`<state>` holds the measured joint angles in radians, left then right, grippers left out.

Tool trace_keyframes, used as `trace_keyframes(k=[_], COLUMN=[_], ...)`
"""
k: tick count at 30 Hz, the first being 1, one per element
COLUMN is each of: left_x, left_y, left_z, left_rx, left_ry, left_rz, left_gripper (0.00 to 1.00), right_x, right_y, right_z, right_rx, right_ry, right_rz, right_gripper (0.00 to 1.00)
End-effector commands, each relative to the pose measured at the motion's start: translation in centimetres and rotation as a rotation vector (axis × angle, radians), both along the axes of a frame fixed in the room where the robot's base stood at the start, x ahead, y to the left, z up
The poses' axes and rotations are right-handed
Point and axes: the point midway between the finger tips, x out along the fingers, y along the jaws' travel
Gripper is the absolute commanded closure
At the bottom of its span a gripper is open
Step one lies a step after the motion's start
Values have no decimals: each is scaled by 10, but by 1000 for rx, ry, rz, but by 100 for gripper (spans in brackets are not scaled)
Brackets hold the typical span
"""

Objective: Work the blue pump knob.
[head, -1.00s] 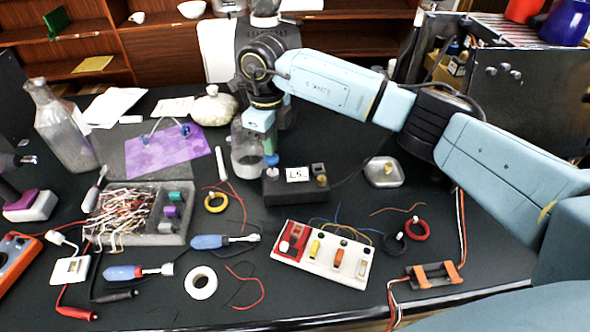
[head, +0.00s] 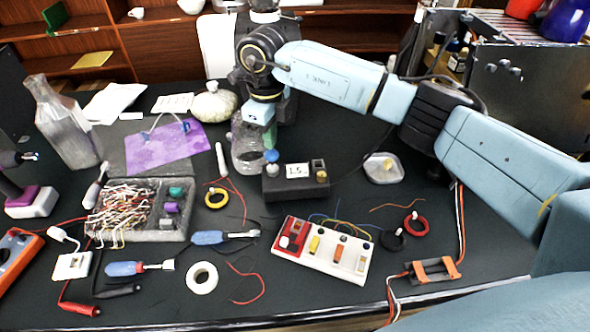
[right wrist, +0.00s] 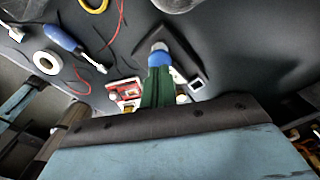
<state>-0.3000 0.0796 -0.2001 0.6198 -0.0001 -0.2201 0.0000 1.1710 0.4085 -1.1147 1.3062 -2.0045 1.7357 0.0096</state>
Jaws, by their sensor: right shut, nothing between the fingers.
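The blue pump knob (head: 271,156) stands on a pale stem at the left end of a small black box (head: 297,186) with a lit display (head: 298,171). It also shows in the right wrist view (right wrist: 160,57), just past the fingertips. My right gripper (head: 270,144) is shut and empty, pointing down directly above the knob. Its green fingers also show in the right wrist view (right wrist: 154,78); whether they touch the knob I cannot tell. My left gripper is not in view.
A clear glass jar (head: 247,155) stands close behind the box's left end. A switch panel (head: 322,248) lies in front, a parts tray (head: 186,233) to the left, and a small dish (head: 384,178) to the right. A glass bottle (head: 62,130) stands far left.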

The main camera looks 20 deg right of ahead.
Motion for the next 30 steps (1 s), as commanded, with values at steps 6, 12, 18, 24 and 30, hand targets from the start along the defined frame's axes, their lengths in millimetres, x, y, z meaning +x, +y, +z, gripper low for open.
trace_keyframes(k=[6,12,18,24,30], left_x=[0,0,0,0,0], left_y=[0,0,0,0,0], left_z=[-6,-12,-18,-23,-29], left_rx=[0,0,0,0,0], left_ry=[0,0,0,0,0], left_rz=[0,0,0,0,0], left_gripper=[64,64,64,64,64], right_x=[0,0,0,0,0], right_y=[0,0,0,0,0], right_z=[-8,-16,-24,-33,-41], right_rx=[0,0,0,0,-1], right_ry=[0,0,0,1,2], right_rz=[0,0,0,-1,0], right_gripper=[100,100,100,100,100])
